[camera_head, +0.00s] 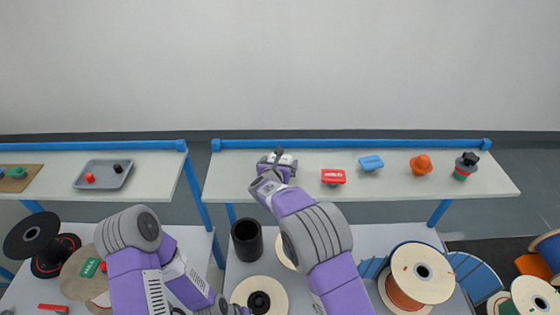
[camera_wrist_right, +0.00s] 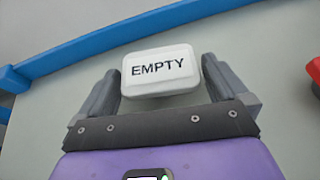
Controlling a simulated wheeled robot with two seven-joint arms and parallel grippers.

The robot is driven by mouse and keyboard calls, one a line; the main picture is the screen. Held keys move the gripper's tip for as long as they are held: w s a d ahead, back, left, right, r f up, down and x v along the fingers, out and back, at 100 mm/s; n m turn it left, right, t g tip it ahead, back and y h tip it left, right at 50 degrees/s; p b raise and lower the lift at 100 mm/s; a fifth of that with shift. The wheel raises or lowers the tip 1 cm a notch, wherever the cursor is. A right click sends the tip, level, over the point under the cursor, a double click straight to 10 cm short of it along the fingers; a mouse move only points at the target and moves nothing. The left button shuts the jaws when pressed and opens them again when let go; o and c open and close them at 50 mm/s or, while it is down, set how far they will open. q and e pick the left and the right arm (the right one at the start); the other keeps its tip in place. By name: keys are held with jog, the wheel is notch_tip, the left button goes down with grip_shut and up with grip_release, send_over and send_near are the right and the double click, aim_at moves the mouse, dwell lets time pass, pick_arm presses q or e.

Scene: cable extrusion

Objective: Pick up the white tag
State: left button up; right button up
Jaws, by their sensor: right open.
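The white tag (camera_wrist_right: 160,71), marked EMPTY, lies on the upper shelf, between the two fingers of my right gripper (camera_wrist_right: 168,88) in the right wrist view. The fingers are open, one on each side of the tag, with a thin gap visible at the left. In the head view the tag (camera_head: 287,160) shows only partly behind my right gripper (camera_head: 278,160) at the left part of the right shelf. My left arm is low at the left in the head view, and its gripper (camera_head: 232,309) is cut by the bottom edge, so its fingers are unclear.
On the same shelf (camera_head: 400,204) a red tag (camera_head: 333,177), a blue tag (camera_head: 371,163), an orange object (camera_head: 421,165) and a dark-topped stack (camera_head: 466,166) stand to the right. A blue rail (camera_head: 350,144) runs along the back. Cable spools (camera_head: 422,272) and a black cylinder (camera_head: 246,240) sit below.

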jog(key=shift+c, duration=0.2)
jog(key=c, duration=0.8)
